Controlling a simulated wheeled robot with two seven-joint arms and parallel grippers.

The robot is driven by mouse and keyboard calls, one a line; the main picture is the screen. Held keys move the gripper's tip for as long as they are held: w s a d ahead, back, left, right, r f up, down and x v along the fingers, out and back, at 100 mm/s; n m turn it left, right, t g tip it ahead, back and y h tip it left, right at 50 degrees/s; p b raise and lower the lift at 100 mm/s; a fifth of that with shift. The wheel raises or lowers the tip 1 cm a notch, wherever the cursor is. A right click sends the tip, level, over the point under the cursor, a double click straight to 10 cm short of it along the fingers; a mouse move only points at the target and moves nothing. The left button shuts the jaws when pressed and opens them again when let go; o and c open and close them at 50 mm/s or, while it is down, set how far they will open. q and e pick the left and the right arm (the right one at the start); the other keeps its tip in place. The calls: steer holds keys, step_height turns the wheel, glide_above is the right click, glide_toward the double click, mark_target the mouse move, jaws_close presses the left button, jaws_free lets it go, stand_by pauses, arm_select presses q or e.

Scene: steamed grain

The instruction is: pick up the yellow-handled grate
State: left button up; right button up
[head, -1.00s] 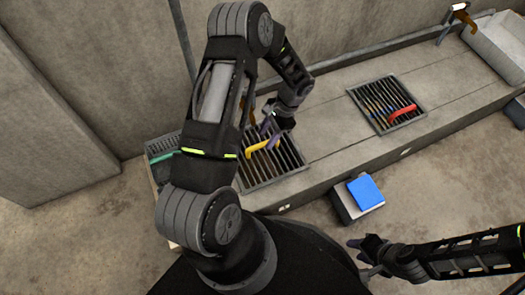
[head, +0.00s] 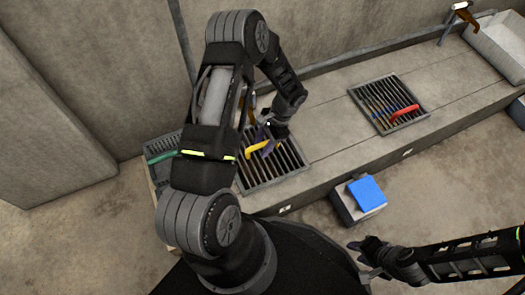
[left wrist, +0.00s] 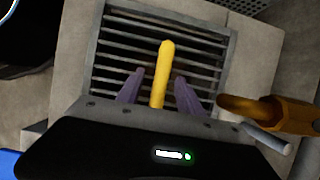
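The yellow-handled grate (head: 284,165) lies in the concrete bench below my left arm. Its dark bars and grey frame also show in the left wrist view (left wrist: 229,48). Its yellow handle (head: 259,149) stands out above the bars; in the left wrist view the handle (left wrist: 163,70) runs between my two purple fingers. My left gripper (left wrist: 158,88) is open, with one finger on each side of the handle and a gap on both sides. My right gripper (head: 356,246) is low at the right, away from the grate; its finger opening is too small to tell.
A red-handled grate (head: 391,117) lies further right on the bench (head: 325,125). A green-handled grate (head: 160,146) is partly hidden at the left. A blue item (head: 367,193) sits on a grey block on the floor. An orange-brown item (left wrist: 265,112) is close to my left gripper.

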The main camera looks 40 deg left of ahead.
arm_select(q)
jaws_close()
stand_by(1.3)
